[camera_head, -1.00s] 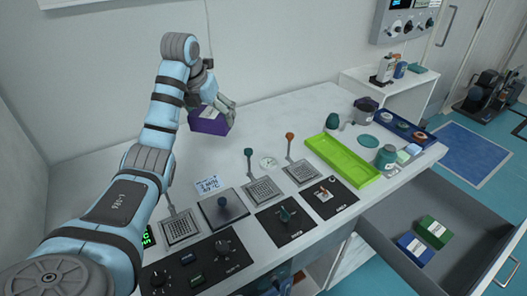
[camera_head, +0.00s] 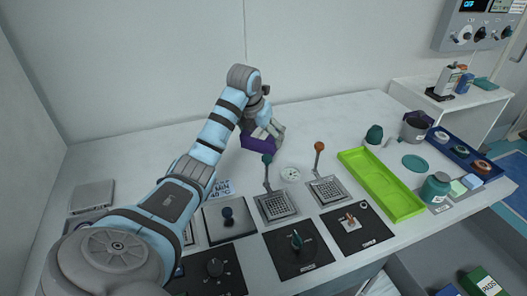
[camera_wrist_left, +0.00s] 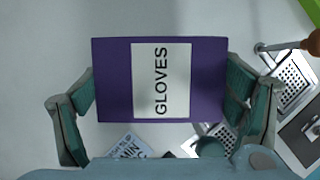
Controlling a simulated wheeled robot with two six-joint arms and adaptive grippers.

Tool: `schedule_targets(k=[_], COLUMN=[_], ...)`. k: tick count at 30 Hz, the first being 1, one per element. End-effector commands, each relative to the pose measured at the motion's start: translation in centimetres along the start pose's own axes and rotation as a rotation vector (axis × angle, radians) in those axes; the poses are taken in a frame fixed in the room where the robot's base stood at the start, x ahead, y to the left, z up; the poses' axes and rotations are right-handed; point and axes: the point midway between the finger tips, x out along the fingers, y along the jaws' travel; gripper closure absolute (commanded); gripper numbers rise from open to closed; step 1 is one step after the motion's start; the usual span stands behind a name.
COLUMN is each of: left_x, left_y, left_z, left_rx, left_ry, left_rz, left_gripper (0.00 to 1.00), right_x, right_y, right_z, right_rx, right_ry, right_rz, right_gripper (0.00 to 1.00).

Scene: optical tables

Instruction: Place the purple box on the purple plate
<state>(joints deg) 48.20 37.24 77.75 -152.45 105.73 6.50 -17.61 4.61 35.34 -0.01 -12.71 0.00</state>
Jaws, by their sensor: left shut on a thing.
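The purple box (camera_head: 257,143), labelled GLOVES in the left wrist view (camera_wrist_left: 110,82), is held by my left gripper (camera_head: 268,130). The gripper's green-padded fingers (camera_wrist_left: 162,85) press on two opposite sides of the box. In the head view the box appears over the table's back part, behind the green-knobbed lever; its height above the surface is hard to tell. A purple patch (camera_head: 426,117) shows behind the grey pot at the right, mostly hidden; I cannot tell whether it is the purple plate. My right gripper is not in view.
Two levers, green-knobbed (camera_head: 267,160) and orange-knobbed (camera_head: 319,147), stand in front of and right of the box. A lime tray (camera_head: 380,185), grey pot (camera_head: 413,130), teal jar (camera_head: 436,188) and blue tray (camera_head: 447,147) lie further right. The table's back left is clear.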

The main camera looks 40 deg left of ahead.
Motion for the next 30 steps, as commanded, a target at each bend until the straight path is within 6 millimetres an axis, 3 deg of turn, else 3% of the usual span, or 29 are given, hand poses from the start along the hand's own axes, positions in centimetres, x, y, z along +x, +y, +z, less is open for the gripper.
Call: schedule_targets(k=[11, 21, 22, 24, 30], left_x=[6.1, 6.5, 6.5, 6.5, 6.5], left_y=[0.2, 0.2, 0.2, 0.2, 0.2], left_z=[-2.7, -2.8, -2.8, -2.8, -2.8], left_rx=[-0.003, -0.003, -0.003, -0.003, -0.003], left_ry=[0.001, -0.001, -0.001, -0.001, -0.001], left_rz=[0.001, 0.0, 0.0, 0.0, 0.0], left_gripper=[0.44, 0.44, 0.1, 0.0, 0.0], right_x=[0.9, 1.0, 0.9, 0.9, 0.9], right_y=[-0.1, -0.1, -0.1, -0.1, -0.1], right_z=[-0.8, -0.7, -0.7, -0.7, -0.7], right_rx=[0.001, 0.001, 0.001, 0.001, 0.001], right_ry=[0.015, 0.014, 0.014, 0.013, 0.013], right_rz=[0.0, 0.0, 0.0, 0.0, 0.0], right_gripper=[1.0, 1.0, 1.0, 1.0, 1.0])
